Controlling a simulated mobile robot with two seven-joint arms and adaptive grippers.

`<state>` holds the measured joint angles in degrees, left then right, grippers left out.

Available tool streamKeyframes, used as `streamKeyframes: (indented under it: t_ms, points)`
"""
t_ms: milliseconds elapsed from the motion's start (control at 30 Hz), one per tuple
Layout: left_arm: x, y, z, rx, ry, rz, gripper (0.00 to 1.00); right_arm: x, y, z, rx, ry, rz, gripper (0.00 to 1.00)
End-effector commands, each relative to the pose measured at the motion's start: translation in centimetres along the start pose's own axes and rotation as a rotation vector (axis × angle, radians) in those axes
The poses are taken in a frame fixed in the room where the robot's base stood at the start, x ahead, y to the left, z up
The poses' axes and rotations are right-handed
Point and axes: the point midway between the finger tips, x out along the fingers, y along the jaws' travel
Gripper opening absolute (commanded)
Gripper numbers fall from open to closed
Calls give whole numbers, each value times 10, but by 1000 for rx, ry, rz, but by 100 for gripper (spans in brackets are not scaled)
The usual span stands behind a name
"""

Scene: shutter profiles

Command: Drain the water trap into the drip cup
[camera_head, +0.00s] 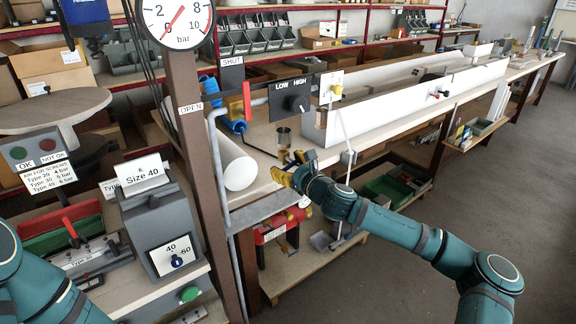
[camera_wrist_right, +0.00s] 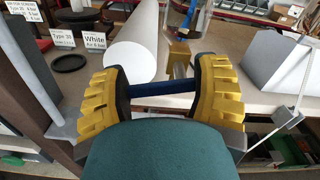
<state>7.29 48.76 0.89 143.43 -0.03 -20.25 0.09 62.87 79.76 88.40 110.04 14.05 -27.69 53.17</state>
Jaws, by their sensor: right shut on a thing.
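My right gripper (camera_head: 292,168) is at the front edge of the bench. In the right wrist view its two yellow fingers (camera_wrist_right: 161,85) sit at either end of a dark blue bar (camera_wrist_right: 160,88) and are shut on it. I cannot make out the drip cup with certainty. My left arm shows at the lower left, but its gripper is outside the frame.
A white roll (camera_head: 238,165) lies left of the gripper. A brown post with a pressure gauge (camera_head: 175,20) stands further left. A LOW-HIGH knob panel (camera_head: 292,97) is above the gripper. A long white profile (camera_head: 400,105) runs along the bench to the right. The floor at right is clear.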

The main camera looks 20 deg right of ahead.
Motion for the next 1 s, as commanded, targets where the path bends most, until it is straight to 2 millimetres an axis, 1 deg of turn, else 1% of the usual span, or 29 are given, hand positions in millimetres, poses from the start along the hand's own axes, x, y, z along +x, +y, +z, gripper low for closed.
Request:
streamKeyframes:
  t_ms: [600, 1000]
  points:
    - [24, -9, -3, 2, 12, -1, 96, 0, 2, -14, -589, 2, 2, 29]
    - [30, -11, -4, 2, 16, -1, 96, 0, -2, -19, -949, 1, 3, 29]
